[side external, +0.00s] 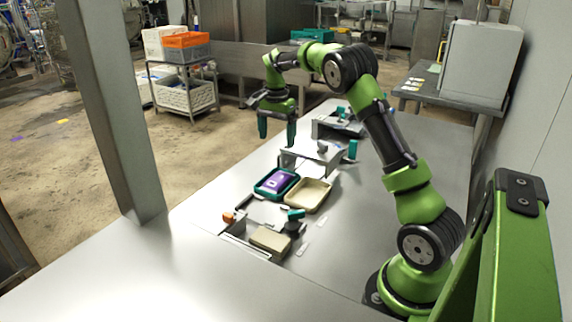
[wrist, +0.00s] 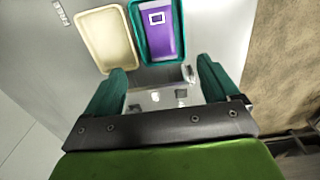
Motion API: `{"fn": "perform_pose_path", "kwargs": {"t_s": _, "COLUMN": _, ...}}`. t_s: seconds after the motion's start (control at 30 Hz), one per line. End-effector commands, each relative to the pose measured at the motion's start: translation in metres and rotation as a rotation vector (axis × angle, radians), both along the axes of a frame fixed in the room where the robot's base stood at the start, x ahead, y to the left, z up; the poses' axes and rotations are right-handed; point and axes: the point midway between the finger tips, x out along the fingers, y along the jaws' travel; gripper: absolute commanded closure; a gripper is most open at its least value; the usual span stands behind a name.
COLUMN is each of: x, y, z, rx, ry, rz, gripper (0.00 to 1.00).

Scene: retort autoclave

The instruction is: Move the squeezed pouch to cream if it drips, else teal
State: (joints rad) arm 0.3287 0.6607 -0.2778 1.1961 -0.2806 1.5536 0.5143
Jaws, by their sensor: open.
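A purple pouch (side external: 277,181) with a pale square label lies in the teal tray (side external: 260,190); it also shows in the wrist view (wrist: 160,38). The empty cream tray (side external: 324,192) is right beside the teal one, to its right in the side view and to its left in the wrist view (wrist: 84,38). My gripper (side external: 277,133) is open and empty, high above the table beyond the trays, fingers pointing down. Its teal fingers show in the wrist view (wrist: 162,78) with a grey fixture beneath. I cannot tell from these frames whether any pouch drips.
A grey fixture (side external: 312,158) with a teal handle (side external: 352,150) stands behind the trays, with another station (side external: 338,124) farther back. In front are a tan block-like item (side external: 271,240), an orange knob (side external: 228,217) and a teal-topped dark part (side external: 294,221). The table's left front is clear.

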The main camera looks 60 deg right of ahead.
Motion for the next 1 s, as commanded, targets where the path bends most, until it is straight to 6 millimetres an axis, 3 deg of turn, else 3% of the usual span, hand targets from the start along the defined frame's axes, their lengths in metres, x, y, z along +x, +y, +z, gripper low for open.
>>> {"fn": "perform_pose_path", "kwargs": {"t_s": 0.17, "x": -0.008, "y": 0.032, "z": 0.034, "rx": 0.009, "ry": -0.075, "rz": 0.106, "gripper": 0.11}}
{"fn": "perform_pose_path", "kwargs": {"t_s": 0.3, "x": -0.032, "y": 0.086, "z": 0.073, "rx": 0.010, "ry": -0.191, "rz": 0.296, "gripper": 0.11}}
{"fn": "perform_pose_path", "kwargs": {"t_s": 0.5, "x": -0.086, "y": 0.167, "z": 0.109, "rx": -0.024, "ry": -0.363, "rz": 0.601, "gripper": 0.11}}
{"fn": "perform_pose_path", "kwargs": {"t_s": 0.73, "x": -0.163, "y": 0.241, "z": 0.111, "rx": -0.117, "ry": -0.538, "rz": 0.936, "gripper": 0.11}}
{"fn": "perform_pose_path", "kwargs": {"t_s": 0.9, "x": -0.202, "y": 0.268, "z": 0.095, "rx": -0.189, "ry": -0.620, "rz": 1.099, "gripper": 0.11}}
{"fn": "perform_pose_path", "kwargs": {"t_s": 1.0, "x": -0.214, "y": 0.274, "z": 0.088, "rx": -0.217, "ry": -0.643, "rz": 1.149, "gripper": 0.11}}
